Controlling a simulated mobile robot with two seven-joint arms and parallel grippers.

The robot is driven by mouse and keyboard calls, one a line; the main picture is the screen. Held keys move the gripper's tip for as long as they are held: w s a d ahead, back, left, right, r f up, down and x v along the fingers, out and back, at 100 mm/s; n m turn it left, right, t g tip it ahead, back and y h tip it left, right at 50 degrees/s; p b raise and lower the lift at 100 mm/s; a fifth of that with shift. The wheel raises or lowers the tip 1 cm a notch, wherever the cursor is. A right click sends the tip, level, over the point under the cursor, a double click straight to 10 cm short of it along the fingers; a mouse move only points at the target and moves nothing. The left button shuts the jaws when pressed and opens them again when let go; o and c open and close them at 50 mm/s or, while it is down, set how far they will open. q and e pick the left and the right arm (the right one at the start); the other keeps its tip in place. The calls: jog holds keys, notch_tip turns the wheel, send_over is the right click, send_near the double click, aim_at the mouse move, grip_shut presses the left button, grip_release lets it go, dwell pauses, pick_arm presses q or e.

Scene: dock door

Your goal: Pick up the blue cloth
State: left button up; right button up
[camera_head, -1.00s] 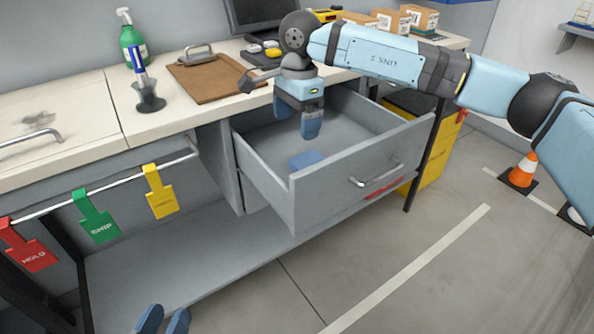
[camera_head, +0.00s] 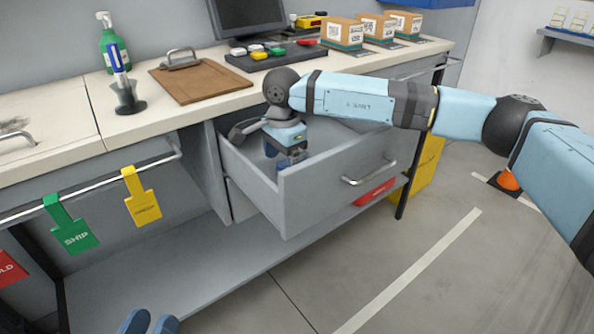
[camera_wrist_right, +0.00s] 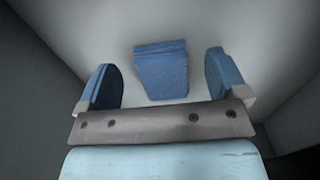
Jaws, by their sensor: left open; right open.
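The blue cloth (camera_wrist_right: 161,72) is a small folded piece lying on the floor of the open grey drawer (camera_head: 330,182). In the right wrist view it lies between and a little beyond the two blue fingers. My right gripper (camera_wrist_right: 163,80) is open and empty, pointing down inside the drawer. In the head view the right gripper (camera_head: 291,160) is low behind the drawer front, and the cloth is mostly hidden there. My left gripper (camera_head: 148,324) shows only its blue fingertips at the bottom edge, apart and empty, far from the cloth.
The drawer walls stand close around my right gripper. Above on the bench are a clipboard (camera_head: 200,82), a green bottle (camera_head: 113,52), a pen holder (camera_head: 128,98) and several boxes (camera_head: 343,34). Coloured tags hang on a rail (camera_head: 100,185) at left. The floor in front is clear.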

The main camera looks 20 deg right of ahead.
notch_tip(320, 180, down, 2)
jog(key=shift+f, duration=0.1)
jog(key=shift+c, duration=0.2)
jog(key=c, duration=1)
jog(key=shift+o, duration=0.2)
jog(key=shift+r, duration=0.2)
